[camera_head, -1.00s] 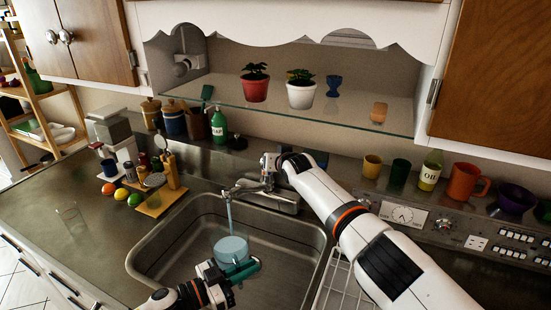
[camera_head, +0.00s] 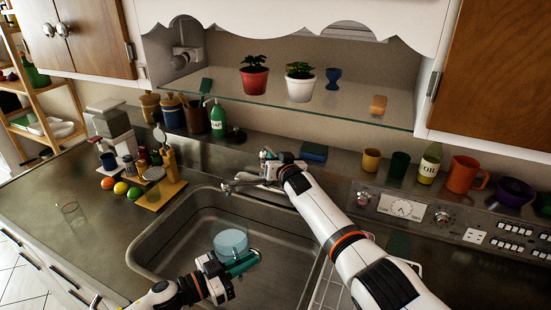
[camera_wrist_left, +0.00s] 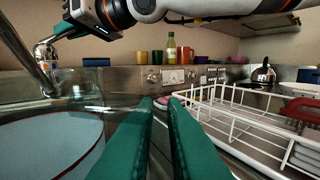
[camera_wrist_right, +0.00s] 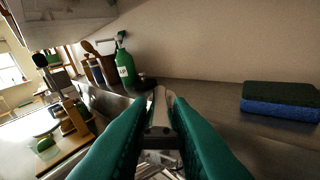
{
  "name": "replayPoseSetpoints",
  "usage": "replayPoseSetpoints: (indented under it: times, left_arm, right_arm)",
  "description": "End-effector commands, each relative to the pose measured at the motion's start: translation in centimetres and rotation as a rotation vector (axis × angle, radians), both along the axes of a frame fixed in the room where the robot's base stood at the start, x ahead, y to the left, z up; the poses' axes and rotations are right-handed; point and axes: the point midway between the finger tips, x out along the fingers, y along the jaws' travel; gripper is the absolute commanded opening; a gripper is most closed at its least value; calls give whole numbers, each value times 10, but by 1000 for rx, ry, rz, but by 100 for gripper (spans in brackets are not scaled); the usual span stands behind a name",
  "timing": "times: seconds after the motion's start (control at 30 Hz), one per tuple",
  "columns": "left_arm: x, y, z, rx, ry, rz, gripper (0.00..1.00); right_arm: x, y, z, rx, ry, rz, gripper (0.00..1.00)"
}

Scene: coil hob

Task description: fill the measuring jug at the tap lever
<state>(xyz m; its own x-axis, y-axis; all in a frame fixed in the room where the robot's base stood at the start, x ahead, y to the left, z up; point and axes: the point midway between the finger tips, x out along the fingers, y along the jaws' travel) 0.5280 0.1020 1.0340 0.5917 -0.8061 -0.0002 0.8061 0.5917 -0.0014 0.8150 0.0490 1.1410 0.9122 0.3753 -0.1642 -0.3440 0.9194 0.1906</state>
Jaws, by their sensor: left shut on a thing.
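The clear measuring jug (camera_head: 231,243) holds bluish water and is over the sink basin. My left gripper (camera_head: 240,263) is shut on the jug at its near right side. In the left wrist view the jug (camera_wrist_left: 50,140) fills the lower left, beside the green fingers. The tap spout (camera_head: 236,185) reaches over the sink, above and behind the jug, with no stream visible. My right gripper (camera_head: 268,156) is at the top of the tap. In the right wrist view its fingers flank the metal tap lever (camera_wrist_right: 159,110); whether they touch it is unclear.
The sink basin (camera_head: 165,250) has free room left of the jug. A white dish rack (camera_head: 328,290) stands right of the sink, partly behind my right arm. A sponge (camera_head: 314,152) lies behind the tap. A glass shelf (camera_head: 220,95) with plants hangs above.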

Motion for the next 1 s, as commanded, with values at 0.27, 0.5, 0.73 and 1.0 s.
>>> replayPoseSetpoints:
  times: [0.27, 0.5, 0.73, 1.0]
  left_arm:
    - [1, 0, 3, -2, -6, -1, 0]
    - [1, 0, 3, -2, -6, -1, 0]
    - [1, 0, 3, -2, -6, -1, 0]
    - [1, 0, 3, -2, -6, -1, 0]
  right_arm:
    - [0, 0, -1, -1, 2, -1, 38]
    - [-1, -1, 0, 0, 1, 0, 38]
    - [-10, -5, 0, 2, 1, -1, 38]
    - [-29, -13, 3, -1, 3, 0, 38]
